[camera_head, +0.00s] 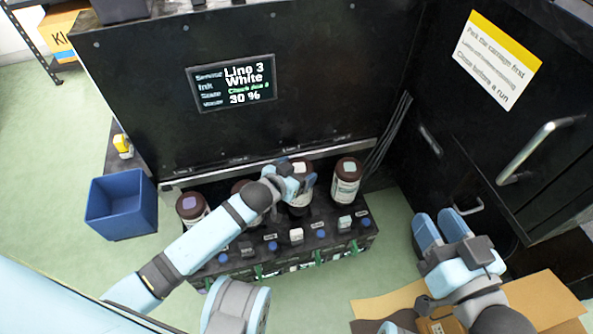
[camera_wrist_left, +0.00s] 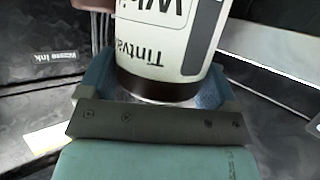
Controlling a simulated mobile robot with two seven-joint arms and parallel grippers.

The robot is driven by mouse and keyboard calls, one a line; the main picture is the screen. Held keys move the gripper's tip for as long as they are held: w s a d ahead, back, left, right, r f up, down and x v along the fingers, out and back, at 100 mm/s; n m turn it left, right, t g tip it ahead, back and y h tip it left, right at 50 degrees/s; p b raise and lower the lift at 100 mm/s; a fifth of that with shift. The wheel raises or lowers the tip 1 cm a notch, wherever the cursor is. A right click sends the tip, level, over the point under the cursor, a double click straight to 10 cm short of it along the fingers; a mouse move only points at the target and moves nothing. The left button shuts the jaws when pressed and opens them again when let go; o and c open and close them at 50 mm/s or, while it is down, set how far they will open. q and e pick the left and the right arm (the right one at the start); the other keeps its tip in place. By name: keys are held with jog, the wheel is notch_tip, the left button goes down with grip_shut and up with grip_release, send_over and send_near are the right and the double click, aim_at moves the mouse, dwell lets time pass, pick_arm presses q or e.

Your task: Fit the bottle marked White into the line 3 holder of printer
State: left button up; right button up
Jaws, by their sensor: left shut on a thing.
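My left gripper (camera_head: 299,184) is shut on a brown bottle (camera_head: 300,206) at the holder row (camera_head: 262,258), third from the left. In the left wrist view, this bottle (camera_wrist_left: 170,40) has a pale label, seen upside down, reading "Tintva" and the start of "Whi". The left gripper's fingers (camera_wrist_left: 160,95) lie on both sides of its dark lower part in the picture. Whether the bottle is fully seated cannot be seen. The printer screen (camera_head: 235,82) shows "Line 3 White" and 30 %. My right gripper (camera_head: 440,228) is at the right, away from the bottles; its finger gap is unclear.
Other brown bottles stand at the row's left end (camera_head: 191,207) and right end (camera_head: 346,180); another is partly behind my left arm. A blue bin (camera_head: 121,206) is at the left. Cardboard (camera_head: 545,297) lies at lower right. A cabinet handle (camera_head: 540,148) juts out at right.

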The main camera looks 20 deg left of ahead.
pick_arm(q)
jog(key=shift+r, duration=0.1)
jog(key=shift+p, duration=0.5)
jog(key=shift+p, duration=0.3)
dwell(0.4)
jog(key=shift+f, duration=0.2)
jog(key=shift+f, duration=0.95)
dwell(0.3)
jog(key=shift+f+b, duration=0.35)
jog(key=shift+f, duration=0.4)
jog(key=shift+d+f, duration=0.1)
jog(key=shift+f, duration=0.15)
